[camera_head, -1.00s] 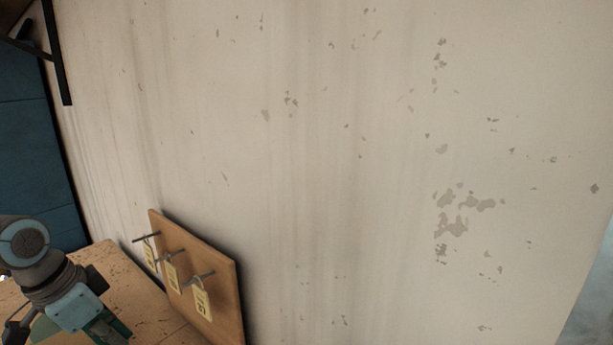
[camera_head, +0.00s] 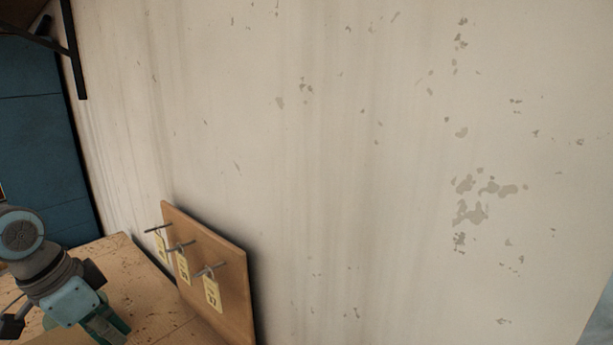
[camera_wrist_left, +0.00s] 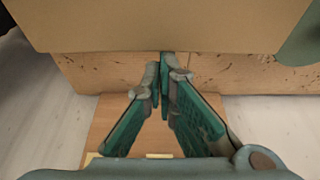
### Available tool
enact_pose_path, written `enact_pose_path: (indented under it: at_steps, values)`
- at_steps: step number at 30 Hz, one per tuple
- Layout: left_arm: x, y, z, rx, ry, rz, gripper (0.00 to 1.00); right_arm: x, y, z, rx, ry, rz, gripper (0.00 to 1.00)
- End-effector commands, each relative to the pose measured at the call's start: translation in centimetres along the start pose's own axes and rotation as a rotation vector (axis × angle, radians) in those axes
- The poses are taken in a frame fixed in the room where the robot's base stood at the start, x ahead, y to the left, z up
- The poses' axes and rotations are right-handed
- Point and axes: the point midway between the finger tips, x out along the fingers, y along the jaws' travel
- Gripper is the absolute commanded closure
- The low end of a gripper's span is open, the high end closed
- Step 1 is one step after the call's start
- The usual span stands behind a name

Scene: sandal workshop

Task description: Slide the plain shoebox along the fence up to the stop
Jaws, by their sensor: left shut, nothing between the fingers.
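A plain tan box face (camera_wrist_left: 160,25), which looks like the shoebox, spans the top of the left wrist view. My left gripper (camera_wrist_left: 164,62) is shut and empty. Its fingertips are at the box's lower edge in that picture; I cannot tell whether they touch it. In the head view my left gripper (camera_head: 106,331) points down over the bench at bottom left, partly cut off by the frame. The box does not show in the head view. I cannot make out the fence or the stop. My right gripper is not identifiable.
The worn wooden bench (camera_head: 150,300) runs along a stained pale wall (camera_head: 350,170). A brown board (camera_head: 230,290) with hooks and several yellow tags (camera_head: 211,291) stands against the wall. Blue panels (camera_head: 40,140) are at far left. A green shape (camera_wrist_left: 300,38) is unclear.

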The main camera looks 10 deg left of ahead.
Motion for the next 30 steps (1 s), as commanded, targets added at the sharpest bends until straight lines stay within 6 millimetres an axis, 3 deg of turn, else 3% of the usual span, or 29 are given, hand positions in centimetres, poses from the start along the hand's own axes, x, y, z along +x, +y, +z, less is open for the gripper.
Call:
enact_pose_path:
  at_steps: [30]
  values:
    - [-0.5,0.0,1.9,0.001,0.001,-0.002,1.00,1.6,-0.2,0.2,0.000,0.000,-0.001,0.60]
